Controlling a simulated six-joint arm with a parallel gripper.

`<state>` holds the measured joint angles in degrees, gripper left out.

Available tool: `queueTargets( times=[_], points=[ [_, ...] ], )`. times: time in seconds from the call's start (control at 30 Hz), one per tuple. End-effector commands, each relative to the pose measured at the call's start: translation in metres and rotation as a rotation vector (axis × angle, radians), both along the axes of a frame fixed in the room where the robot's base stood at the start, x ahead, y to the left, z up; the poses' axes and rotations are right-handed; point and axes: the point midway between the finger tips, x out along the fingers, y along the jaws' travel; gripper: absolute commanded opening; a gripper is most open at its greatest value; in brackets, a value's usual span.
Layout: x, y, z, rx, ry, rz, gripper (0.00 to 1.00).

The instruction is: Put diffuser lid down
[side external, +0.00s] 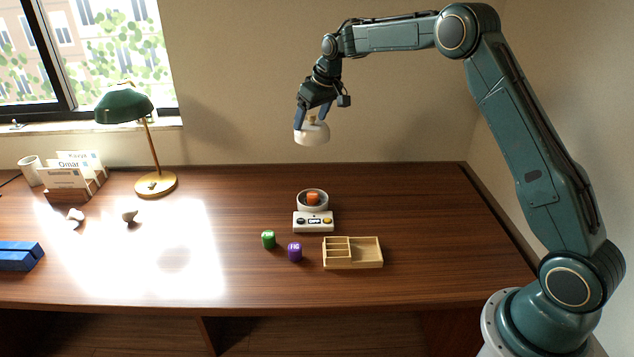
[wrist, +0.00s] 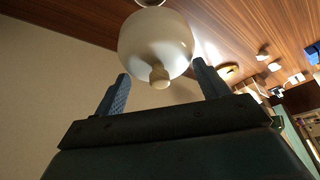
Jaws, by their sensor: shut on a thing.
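The diffuser lid (side external: 312,134) is a white, rounded cap with a small knob. My gripper (side external: 312,114) is shut on it from above and holds it in the air, well clear of the desk. In the wrist view the lid (wrist: 155,42) shows beyond the fingers, its knob toward my gripper (wrist: 160,82); the exact finger contact is unclear. Below it on the desk stands a round white open container (side external: 301,204), apparently the diffuser body, with an orange block (side external: 313,198) inside. A white panel with buttons (side external: 313,226) adjoins its front.
A green lamp (side external: 124,106), a card holder (side external: 67,193) and a blue box (side external: 18,256) are at left. The desk's right side (side external: 430,220) is clear.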

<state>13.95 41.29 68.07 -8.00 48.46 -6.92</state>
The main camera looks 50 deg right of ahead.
Motion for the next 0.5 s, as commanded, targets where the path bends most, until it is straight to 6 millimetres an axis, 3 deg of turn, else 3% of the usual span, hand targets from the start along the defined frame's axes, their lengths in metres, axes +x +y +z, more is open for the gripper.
queueTargets(
  times=[0.27,0.5],
  points=[
    [-0.008,-0.007,-0.002,0.002,0.0,-0.026,0.5],
    [-0.033,-0.025,-0.009,0.009,0.001,-0.11,0.5]
  ],
)
